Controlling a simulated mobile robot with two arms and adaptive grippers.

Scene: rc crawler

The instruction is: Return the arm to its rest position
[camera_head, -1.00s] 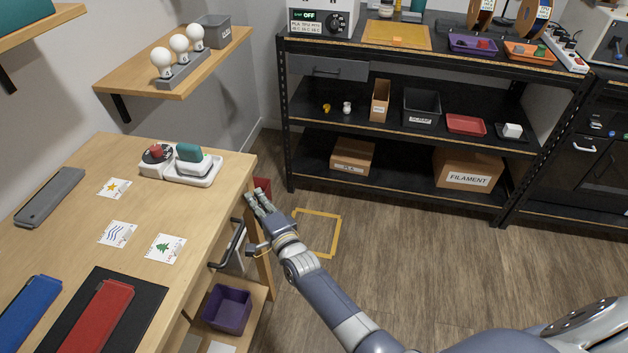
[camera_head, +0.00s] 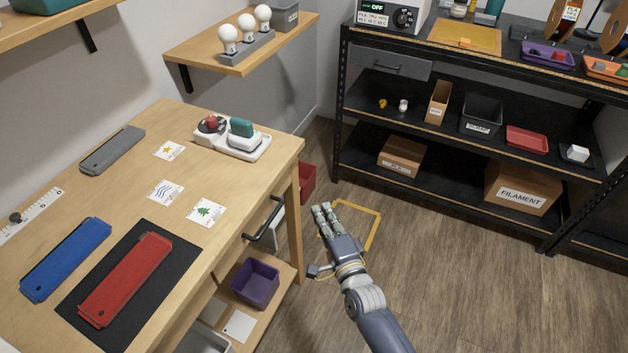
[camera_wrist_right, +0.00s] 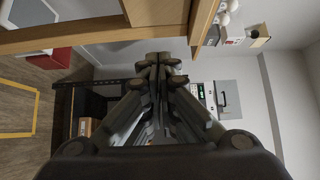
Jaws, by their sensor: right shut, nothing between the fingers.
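My right gripper (camera_head: 322,210) is shut and empty, with its fingertips together. In the head view it hangs over the floor to the right of the wooden desk (camera_head: 230,190), clear of the desk edge. It overlaps the yellow taped square (camera_head: 373,232) on the floor in the picture. In the right wrist view the closed fingers (camera_wrist_right: 160,62) meet in the middle with nothing between them. My left gripper is not in view.
A drawer handle (camera_head: 265,222) sticks out of the desk front, left of my gripper. A purple bin (camera_head: 256,284) stands on the desk's lower shelf. A red bin (camera_head: 307,180) is behind the gripper. A black shelf rack (camera_head: 345,160) stands beyond. Floor to the right is clear.

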